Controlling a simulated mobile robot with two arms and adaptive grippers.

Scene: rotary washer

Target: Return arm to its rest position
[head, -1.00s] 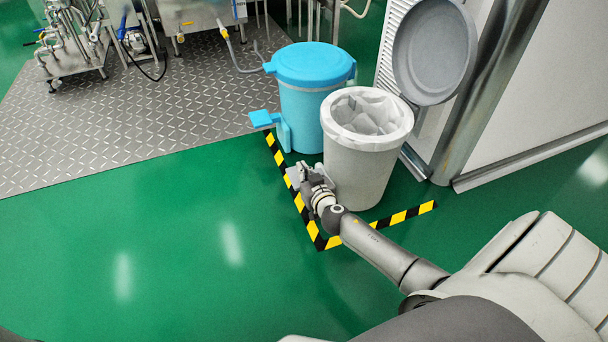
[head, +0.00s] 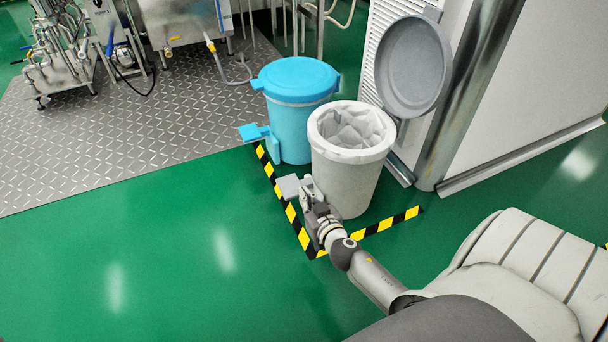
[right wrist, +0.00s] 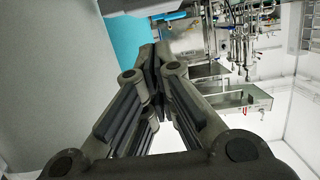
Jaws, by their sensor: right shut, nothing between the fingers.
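My right gripper (head: 306,188) is at the front left of the white bin (head: 345,180), low near its foot pedal (head: 288,187). Its fingers are closed together with nothing between them, as the right wrist view shows (right wrist: 156,62). The arm reaches in from the lower right. The bin's grey lid (head: 412,66) stands open and a white liner is inside. The bin wall (right wrist: 45,70) fills the left of the right wrist view. I cannot tell whether the gripper touches the pedal or bin. My left gripper is not in view.
A blue bin (head: 292,125) with a closed lid and a blue pedal (head: 255,133) stands behind. Yellow-black tape (head: 292,214) marks the floor around the bins. A white cabinet (head: 530,90) is at the right. The green floor (head: 150,240) at the left is clear.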

